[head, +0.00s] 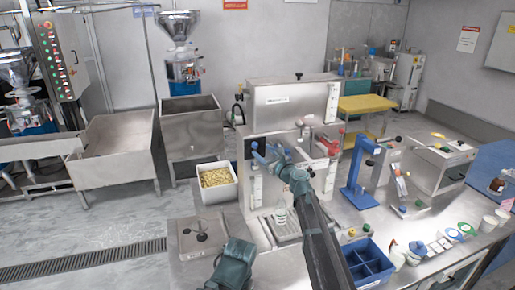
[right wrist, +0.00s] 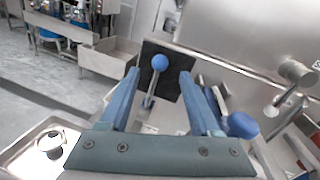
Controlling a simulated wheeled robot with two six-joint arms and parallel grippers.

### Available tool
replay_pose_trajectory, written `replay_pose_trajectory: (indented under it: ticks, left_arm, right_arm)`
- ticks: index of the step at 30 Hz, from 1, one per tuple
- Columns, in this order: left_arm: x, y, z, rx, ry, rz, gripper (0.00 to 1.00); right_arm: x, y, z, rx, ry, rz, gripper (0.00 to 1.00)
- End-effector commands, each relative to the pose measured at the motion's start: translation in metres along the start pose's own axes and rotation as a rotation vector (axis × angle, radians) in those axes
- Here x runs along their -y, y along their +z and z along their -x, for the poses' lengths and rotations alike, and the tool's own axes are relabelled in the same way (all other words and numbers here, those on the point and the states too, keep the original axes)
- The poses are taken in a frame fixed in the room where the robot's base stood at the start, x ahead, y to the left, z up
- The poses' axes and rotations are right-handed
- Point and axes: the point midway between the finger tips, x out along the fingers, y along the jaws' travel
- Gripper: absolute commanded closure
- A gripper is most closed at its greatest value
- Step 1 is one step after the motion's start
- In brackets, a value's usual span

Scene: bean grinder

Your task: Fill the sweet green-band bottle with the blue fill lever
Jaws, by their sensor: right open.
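The blue fill lever shows in the right wrist view as a blue ball knob (right wrist: 159,62) on a thin metal stem in front of a dark plate. My right gripper (right wrist: 159,77) is open, its two blue fingers either side of the knob in that view; contact cannot be told. In the head view my right gripper (head: 268,156) is at the left front of the steel filling machine (head: 290,105). A small clear bottle (head: 280,214) stands upright under the machine's left outlet; its band colour is too small to tell. My left gripper (head: 232,264) is low at the front, its fingers unclear.
A red lever (head: 330,146) is on the machine's right side. A white bin of beans (head: 217,182) stands left of it. A blue divided crate (head: 368,266), small bottles (head: 417,250) and coloured rings (head: 466,229) are at the right. Another blue knob (right wrist: 243,124) lies beside my right finger.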

Motion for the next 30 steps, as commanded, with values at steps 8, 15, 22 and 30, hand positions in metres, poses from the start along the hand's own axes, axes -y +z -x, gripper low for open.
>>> replay_pose_trajectory:
  ticks: [8, 15, 22, 30]
  left_arm:
    - [0.000, 0.000, 0.000, 0.000, 0.000, 0.000, 0.03]
    - [0.000, 0.000, 0.000, 0.000, 0.000, 0.000, 0.03]
    - [0.000, 0.000, 0.000, 0.000, 0.000, 0.000, 0.03]
    - [0.000, 0.000, 0.000, 0.000, 0.000, 0.000, 0.03]
  right_arm:
    - [0.001, 0.000, -0.048, 0.000, 0.001, 0.000, 0.36]
    - [0.000, 0.000, -0.051, 0.000, -0.001, 0.000, 0.36]
    - [0.000, 0.000, -0.051, 0.000, 0.000, 0.000, 0.61]
    - [0.000, 0.000, -0.051, 0.000, 0.000, 0.000, 1.00]
